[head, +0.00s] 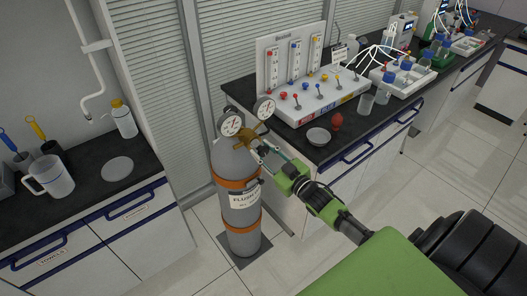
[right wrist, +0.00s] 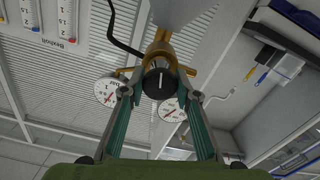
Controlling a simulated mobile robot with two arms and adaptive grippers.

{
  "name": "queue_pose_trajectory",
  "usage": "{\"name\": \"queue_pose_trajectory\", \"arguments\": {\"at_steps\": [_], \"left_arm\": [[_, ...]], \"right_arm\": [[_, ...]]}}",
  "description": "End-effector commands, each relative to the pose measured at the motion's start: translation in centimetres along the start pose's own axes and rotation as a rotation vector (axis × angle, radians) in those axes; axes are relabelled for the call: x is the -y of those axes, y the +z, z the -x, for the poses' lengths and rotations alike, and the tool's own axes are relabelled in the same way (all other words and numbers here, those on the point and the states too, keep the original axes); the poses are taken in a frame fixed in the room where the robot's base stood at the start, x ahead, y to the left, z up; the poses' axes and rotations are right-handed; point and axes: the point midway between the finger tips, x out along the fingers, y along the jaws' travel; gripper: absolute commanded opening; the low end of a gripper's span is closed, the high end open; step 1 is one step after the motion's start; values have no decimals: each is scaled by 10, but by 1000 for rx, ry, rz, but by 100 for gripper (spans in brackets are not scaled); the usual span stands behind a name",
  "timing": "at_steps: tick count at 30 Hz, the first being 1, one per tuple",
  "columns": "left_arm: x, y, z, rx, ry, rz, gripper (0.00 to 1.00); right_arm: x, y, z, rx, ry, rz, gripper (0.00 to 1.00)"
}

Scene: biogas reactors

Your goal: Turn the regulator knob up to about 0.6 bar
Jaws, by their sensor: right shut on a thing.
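The grey gas cylinder (head: 238,190) stands upright on the floor between two benches, with orange straps and a label. A brass regulator (head: 246,136) sits on its top with a left gauge (head: 231,124) and a right gauge (head: 264,108). The dark regulator knob (right wrist: 159,83) shows a white mark pointing roughly up in the right wrist view; the gripper hides it in the head view. My right gripper (right wrist: 160,90) is shut on the knob, one finger on each side. Both gauges show there too, but their readings are too small to tell. My left gripper is not in view.
The right bench holds a flowmeter panel (head: 293,60), a white valve box (head: 318,100), a white dish (head: 318,137) and a red bulb (head: 337,122) near its edge. The left bench carries a jug (head: 52,177) and a bottle (head: 124,120). The floor around the cylinder is clear.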

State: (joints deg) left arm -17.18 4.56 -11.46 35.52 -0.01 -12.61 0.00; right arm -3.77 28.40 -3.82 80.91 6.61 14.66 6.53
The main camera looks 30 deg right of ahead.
Motion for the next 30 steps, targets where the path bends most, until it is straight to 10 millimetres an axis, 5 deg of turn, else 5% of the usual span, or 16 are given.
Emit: {"name": "queue_pose_trajectory", "arguments": {"at_steps": [10, 11, 13, 24, 30], "left_arm": [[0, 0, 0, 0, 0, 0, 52], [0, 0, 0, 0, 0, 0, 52], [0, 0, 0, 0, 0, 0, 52], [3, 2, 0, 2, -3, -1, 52], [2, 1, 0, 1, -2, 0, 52]], "right_arm": [[0, 1, 0, 3, 0, -2, 8], [0, 1, 0, 3, 0, -2, 32], [0, 1, 0, 3, 0, -2, 47], [0, 1, 2, 2, -1, -2, 47], [1, 2, 25, 3, -2, -1, 47]]}}
